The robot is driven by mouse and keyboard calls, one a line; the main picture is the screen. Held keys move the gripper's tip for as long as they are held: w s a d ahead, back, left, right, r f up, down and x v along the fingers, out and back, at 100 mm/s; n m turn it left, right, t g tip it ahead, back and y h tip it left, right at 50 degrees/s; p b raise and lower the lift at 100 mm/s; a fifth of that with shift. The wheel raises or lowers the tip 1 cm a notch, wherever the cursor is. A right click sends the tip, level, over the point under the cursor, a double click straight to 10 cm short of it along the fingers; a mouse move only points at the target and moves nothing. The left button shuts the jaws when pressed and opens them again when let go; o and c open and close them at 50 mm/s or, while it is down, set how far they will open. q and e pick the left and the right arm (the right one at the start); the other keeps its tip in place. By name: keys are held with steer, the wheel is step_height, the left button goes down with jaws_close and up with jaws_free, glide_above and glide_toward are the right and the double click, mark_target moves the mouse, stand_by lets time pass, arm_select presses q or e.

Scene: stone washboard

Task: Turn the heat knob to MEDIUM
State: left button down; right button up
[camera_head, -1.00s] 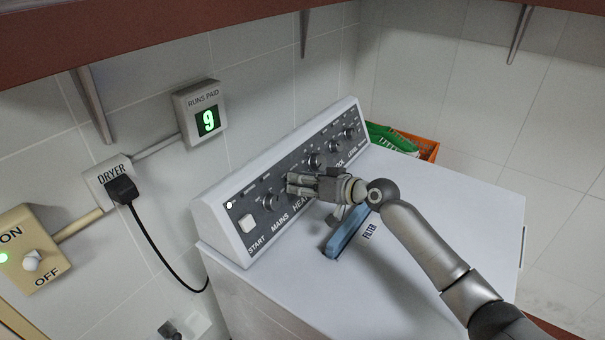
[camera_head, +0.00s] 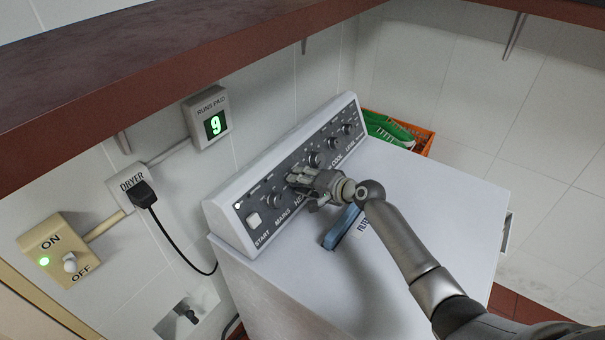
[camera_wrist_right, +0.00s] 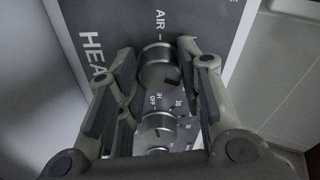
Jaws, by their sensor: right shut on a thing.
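The dryer's sloping control panel (camera_head: 262,190) carries a row of knobs with labels. My right gripper (camera_head: 298,178) is at the panel above the partly covered HEAT label, and hides the heat knob in the head view. In the right wrist view the dark round heat knob (camera_wrist_right: 159,66) sits between the two fingers, which are shut on it. A dark pointer line shows low on its face. The word AIR (camera_wrist_right: 160,20) stands beside it; a MEDIUM mark cannot be read. My left gripper is not in view.
The mains knob (camera_head: 274,200) and start button (camera_head: 254,219) are left of the gripper; several knobs are right. A blue filter handle (camera_head: 341,226) stands on the dryer top (camera_head: 425,190) below my arm. A brown shelf (camera_head: 180,70) overhangs. The runs-paid display (camera_head: 207,117) reads 9.

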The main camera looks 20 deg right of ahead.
steer(key=shift+m+p, duration=0.65)
steer(key=shift+m, duration=0.15)
steer(key=o, duration=1)
steer(key=shift+d, duration=0.1)
steer(key=shift+o, duration=0.2)
steer(key=v, duration=1.2)
